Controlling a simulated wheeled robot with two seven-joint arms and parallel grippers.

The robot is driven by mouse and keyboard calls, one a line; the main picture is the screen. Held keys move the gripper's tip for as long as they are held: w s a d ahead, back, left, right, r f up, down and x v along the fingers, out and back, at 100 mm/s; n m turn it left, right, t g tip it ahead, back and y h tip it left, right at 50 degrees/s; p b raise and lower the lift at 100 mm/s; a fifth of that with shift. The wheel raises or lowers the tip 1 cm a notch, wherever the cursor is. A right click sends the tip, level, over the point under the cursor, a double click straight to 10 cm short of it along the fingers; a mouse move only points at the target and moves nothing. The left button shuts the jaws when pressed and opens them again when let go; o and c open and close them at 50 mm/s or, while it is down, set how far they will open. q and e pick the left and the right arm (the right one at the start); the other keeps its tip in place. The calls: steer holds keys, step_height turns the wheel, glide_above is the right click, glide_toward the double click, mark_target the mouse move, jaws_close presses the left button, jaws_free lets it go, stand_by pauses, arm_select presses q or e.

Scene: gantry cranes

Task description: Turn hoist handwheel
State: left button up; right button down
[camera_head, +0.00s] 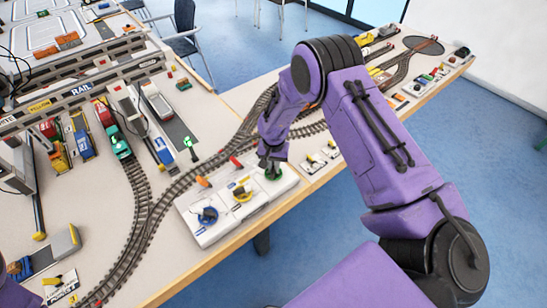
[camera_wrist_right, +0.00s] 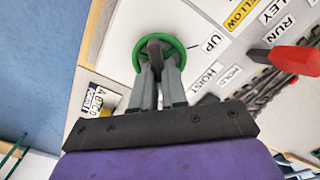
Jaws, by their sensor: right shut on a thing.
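The hoist handwheel is a green ring (camera_wrist_right: 139,57) at the top of the right wrist view, beside the printed words HOIST and UP. In the head view it is the green wheel (camera_head: 279,174) at the right end of the white control box (camera_head: 226,222). My right gripper (camera_head: 270,157) reaches down onto it. In the wrist view its grey fingers (camera_wrist_right: 157,62) are shut on the dark middle part of the wheel, inside the ring. The fingers hide part of the wheel. My left gripper is not in view.
A blue wheel (camera_head: 207,216) and a yellow wheel (camera_head: 242,194) sit on the same box. A red lever (camera_wrist_right: 295,60) stands near the hoist wheel. Model tracks (camera_head: 143,205) run behind the box. Blue floor lies beyond the table's front edge.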

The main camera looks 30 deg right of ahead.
steer(key=c, duration=1.2)
jaws_free()
steer(key=shift+o, duration=0.2)
step_height(320, 180, up, 11)
steer(key=b, duration=0.2)
steer(key=shift+f, duration=0.2)
